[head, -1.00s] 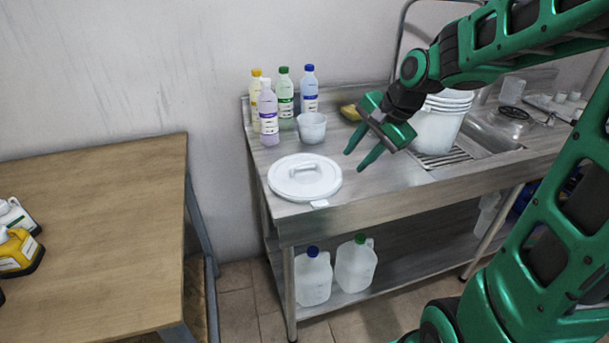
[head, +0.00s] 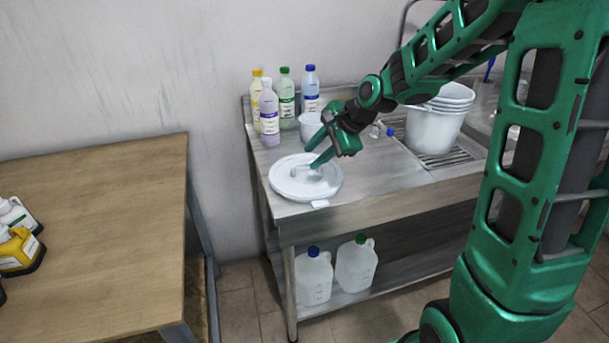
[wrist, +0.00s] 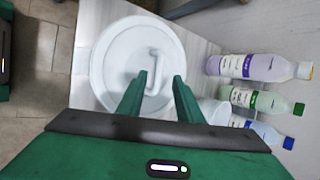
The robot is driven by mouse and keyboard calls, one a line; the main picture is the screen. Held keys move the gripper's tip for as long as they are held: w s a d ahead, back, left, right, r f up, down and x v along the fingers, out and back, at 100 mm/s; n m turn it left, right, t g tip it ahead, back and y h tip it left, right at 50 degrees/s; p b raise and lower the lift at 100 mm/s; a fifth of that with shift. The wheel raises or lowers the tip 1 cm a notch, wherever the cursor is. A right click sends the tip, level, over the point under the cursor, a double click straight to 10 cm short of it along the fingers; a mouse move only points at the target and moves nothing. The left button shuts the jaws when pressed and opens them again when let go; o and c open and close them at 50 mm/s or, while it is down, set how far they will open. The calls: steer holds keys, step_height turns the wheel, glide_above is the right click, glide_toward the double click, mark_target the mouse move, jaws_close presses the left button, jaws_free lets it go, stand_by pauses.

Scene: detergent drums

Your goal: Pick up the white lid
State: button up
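The white lid (head: 290,185) lies flat on the steel counter near its left front corner. It is round, with a raised bar handle on top; it also shows in the wrist view (wrist: 112,62). My gripper (head: 311,158) is over the lid's far right part, its fingers pointing down and left toward the handle. In the wrist view my gripper (wrist: 160,76) is open, with the handle (wrist: 153,65) ahead of the gap between the fingertips. Nothing is between the fingers, and I cannot tell how far above the handle they are.
Several bottles (head: 269,112) and a white cup (head: 309,127) stand behind the lid. Stacked white buckets (head: 431,133) stand to the right on the drainer (head: 452,160). Two jugs (head: 313,278) are on the lower shelf. A wooden table (head: 90,235) is at left.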

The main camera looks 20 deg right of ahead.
mark_target(307, 162)
steer(key=shift+x, duration=1.9)
steer(key=shift+s+f, duration=0.1)
steer(key=shift+c, duration=0.6)
jaws_close()
